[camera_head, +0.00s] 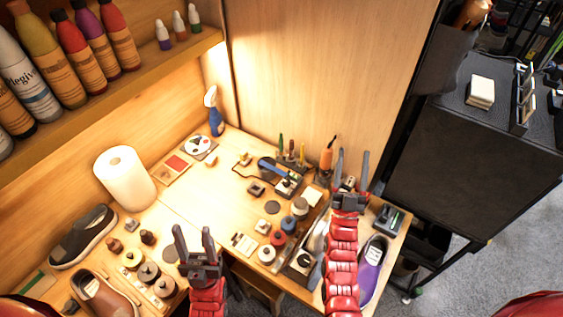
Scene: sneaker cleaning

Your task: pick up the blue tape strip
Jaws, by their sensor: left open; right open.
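I cannot clearly make out a separate blue tape strip. A small blue roll (288,222) sits on the workbench in a row of coloured rolls, between a grey one and a red one. A narrow blue-grey piece (315,274) shows at the bench's front, just left of my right arm; I cannot tell what it is. My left gripper (194,237) is open and empty, over the front of the bench, left of the rolls. My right gripper (353,168) is open and empty, over the right end of the bench. My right arm hides part of the bench beneath it.
A paper towel roll (125,178), a dark sneaker (83,236), a brown shoe (103,296) and several small jars stand at left. A purple shoe (373,270) is right of my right arm. The bench middle (224,196) is clear. A bottle shelf (150,78) overhangs at upper left.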

